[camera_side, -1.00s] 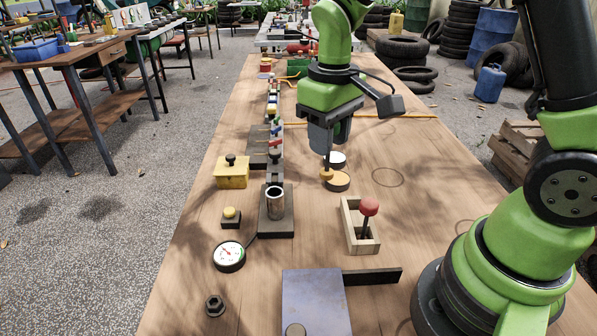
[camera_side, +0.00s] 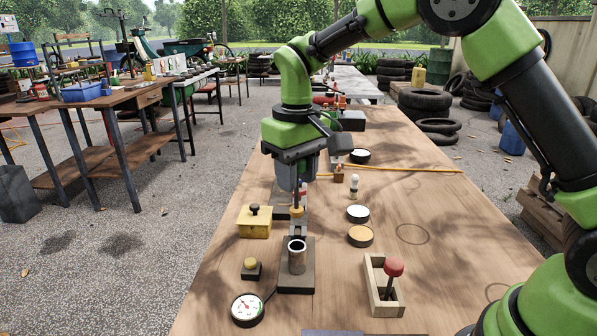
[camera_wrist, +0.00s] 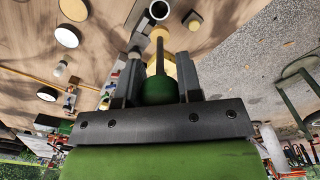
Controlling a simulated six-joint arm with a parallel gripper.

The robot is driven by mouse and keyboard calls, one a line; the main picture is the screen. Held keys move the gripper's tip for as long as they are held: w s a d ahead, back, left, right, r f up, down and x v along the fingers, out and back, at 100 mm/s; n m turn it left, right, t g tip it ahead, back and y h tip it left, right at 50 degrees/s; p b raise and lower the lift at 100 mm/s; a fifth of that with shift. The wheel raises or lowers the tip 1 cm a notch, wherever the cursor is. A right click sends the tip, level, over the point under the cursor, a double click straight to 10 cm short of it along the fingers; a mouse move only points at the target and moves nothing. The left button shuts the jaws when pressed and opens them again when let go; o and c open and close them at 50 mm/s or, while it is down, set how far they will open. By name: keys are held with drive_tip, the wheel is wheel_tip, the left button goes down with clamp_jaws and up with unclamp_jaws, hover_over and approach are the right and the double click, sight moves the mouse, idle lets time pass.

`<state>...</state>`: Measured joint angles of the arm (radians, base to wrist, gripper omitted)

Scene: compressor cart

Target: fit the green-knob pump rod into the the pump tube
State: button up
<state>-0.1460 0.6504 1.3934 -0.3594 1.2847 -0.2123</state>
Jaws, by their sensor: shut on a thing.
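My gripper (camera_side: 297,186) is shut on the green knob (camera_wrist: 158,91) of the pump rod, with a finger on each side of it in the wrist view. The thin rod (camera_wrist: 160,54) sticks out from the knob toward the pump tube. The pump tube (camera_side: 297,259) is an upright metal cylinder with a dark open top, on a dark base (camera_side: 297,284). Its mouth also shows in the wrist view (camera_wrist: 159,10). The rod is apart from the tube, above and slightly behind its mouth.
A yellow box with a black knob (camera_side: 255,222) and a yellow button (camera_side: 251,268) stand left of the tube. A gauge (camera_side: 247,309) is in front. A wooden tray with a red-knobbed lever (camera_side: 393,268) and round discs (camera_side: 360,236) lie to the right.

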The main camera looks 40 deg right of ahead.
sight(297, 208)
drive_tip(key=shift+f, duration=2.85)
drive_tip(key=shift+f, duration=3.2)
drive_tip(key=shift+r, duration=0.15)
drive_tip(key=shift+r, duration=2.8)
drive_tip(key=shift+f, duration=0.45)
